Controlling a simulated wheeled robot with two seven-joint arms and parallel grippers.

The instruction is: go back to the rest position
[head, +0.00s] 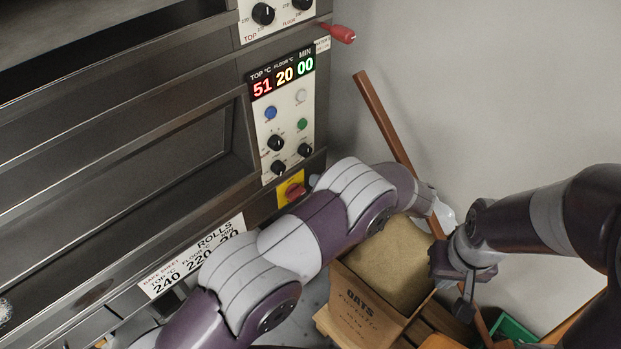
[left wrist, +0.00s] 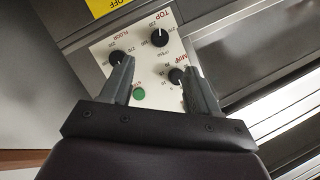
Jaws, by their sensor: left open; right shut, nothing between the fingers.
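My left arm (head: 305,235) reaches from the bottom of the head view up to the right, across the front of the oven. Its gripper is hard to make out in the head view. In the left wrist view the left gripper (left wrist: 160,85) is open and empty, its fingers in front of a control panel (left wrist: 105,52) with a green button and black knobs. Contact with the panel cannot be told. My right arm (head: 540,220) comes in from the right. The right gripper (head: 466,297) is shut and empty, pointing down beside the oats box (head: 365,305).
The oven (head: 130,130) fills the left side; its display (head: 282,77) reads 51, 20, 00. A red handle (head: 342,33) sticks out above. A brown pole (head: 385,120) leans on the wall. A green crate (head: 512,330) stands low right. Free room lies before the wall.

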